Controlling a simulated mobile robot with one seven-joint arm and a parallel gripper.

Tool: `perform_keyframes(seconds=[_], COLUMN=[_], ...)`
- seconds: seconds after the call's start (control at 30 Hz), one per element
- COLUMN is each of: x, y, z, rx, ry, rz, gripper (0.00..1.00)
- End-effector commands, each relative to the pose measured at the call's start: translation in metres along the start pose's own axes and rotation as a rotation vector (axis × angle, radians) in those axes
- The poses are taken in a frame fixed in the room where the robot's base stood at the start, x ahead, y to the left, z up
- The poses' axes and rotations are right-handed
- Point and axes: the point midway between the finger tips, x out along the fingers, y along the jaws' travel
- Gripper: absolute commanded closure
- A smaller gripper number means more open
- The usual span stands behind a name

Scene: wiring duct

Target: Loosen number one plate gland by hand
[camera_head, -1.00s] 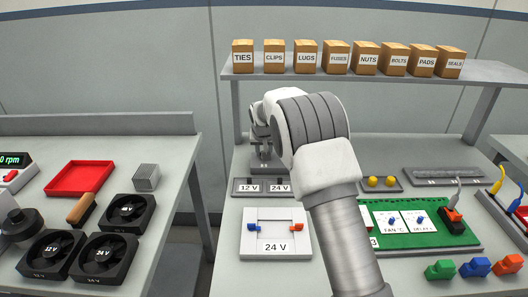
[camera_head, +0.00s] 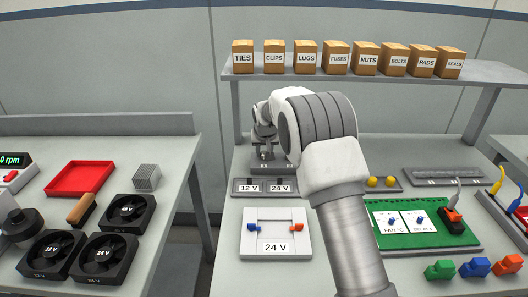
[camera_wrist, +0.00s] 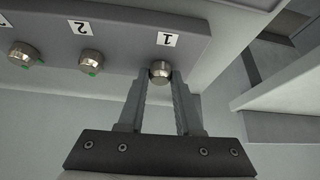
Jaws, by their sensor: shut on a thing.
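The number one gland (camera_wrist: 160,69) is a round metal nut on a grey plate (camera_wrist: 120,35), beside the label 1 (camera_wrist: 166,39). My gripper (camera_wrist: 160,82) is shut on this gland, one finger on each side of it. No green mark shows on its visible side. The number two gland (camera_wrist: 91,61) and a further gland (camera_wrist: 24,54) sit to the left, each with a green mark at its lower edge. In the head view my gripper (camera_head: 264,135) is at the back of the bench, partly hidden by my arm, and the gland itself cannot be made out.
Labelled boxes (camera_head: 336,58) line the shelf (camera_head: 380,76) above. A 24 V panel (camera_head: 276,233) lies in front, a green board (camera_head: 440,226) to the right. Fans (camera_head: 103,255) and a red tray (camera_head: 80,178) are on the left table.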

Motion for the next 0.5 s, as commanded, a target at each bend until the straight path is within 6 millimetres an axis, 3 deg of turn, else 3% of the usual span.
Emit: perform_keyframes(seconds=[0.5], x=[-0.0001], y=[0.0049], z=[-0.0026], rx=[-0.395], ry=[0.002], rz=[-0.233], gripper=[1.00])
